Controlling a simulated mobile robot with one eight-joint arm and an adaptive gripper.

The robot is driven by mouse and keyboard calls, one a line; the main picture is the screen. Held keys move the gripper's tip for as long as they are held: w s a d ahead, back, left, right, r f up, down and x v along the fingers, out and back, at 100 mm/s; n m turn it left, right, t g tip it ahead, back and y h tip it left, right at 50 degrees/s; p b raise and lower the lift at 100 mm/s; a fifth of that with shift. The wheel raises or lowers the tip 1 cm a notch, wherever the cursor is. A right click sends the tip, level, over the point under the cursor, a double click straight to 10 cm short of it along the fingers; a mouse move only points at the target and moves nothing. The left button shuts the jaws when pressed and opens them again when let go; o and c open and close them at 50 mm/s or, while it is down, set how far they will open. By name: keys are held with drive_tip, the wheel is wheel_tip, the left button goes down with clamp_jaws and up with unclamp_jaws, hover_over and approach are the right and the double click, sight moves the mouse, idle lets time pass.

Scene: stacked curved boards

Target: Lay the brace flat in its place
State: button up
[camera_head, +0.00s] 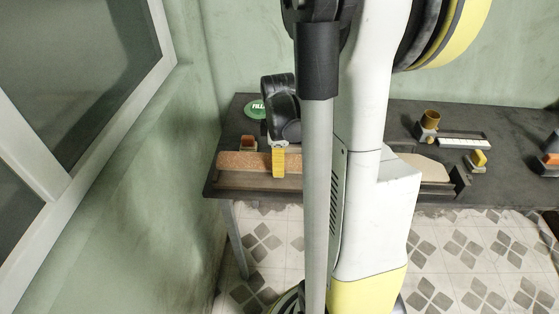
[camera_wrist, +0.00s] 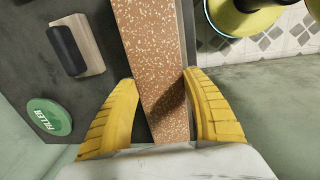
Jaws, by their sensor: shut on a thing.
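The speckled orange-brown brace (camera_head: 240,162) lies lengthwise along the front of the dark table in the head view. In the wrist view the brace (camera_wrist: 155,45) runs up the picture between my two yellow fingers. My gripper (camera_head: 279,163) is shut on the brace near its left part, with one finger on each side, as the wrist view of the gripper (camera_wrist: 160,82) shows. My arm hides the brace's middle in the head view. A pale board end (camera_head: 430,169) shows to the right of my arm. I cannot tell whether the brace touches what is beneath it.
A green filler lid (camera_wrist: 48,117) and a sanding block (camera_wrist: 76,46) lie beside the brace, on its left in the wrist view. A brown cup (camera_head: 431,119), a white marked strip (camera_head: 464,142) and a yellow-topped block (camera_head: 478,159) stand on the table (camera_head: 510,185) at right.

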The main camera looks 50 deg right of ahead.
drive_tip(key=o, duration=1)
drive_tip(key=shift+c, duration=0.2)
drive_tip(key=shift+r, duration=0.15)
wheel_tip(320, 180, up, 12)
drive_tip(key=shift+s+a, duration=0.4)
drive_tip(key=shift+a, duration=0.05)
drive_tip(key=s+a+m+t, duration=0.2)
drive_tip(key=a+m+t, duration=0.1)
drive_tip(key=a, duration=0.9)
drive_tip(key=s+a+r+m+t+y, duration=0.1)
drive_tip(key=a+m, duration=0.4)
drive_tip(key=a, duration=0.7)
drive_tip(key=shift+s+a+r+t, duration=0.3)
drive_tip(key=shift+s+t, duration=0.15)
drive_tip(key=shift+t, duration=0.75)
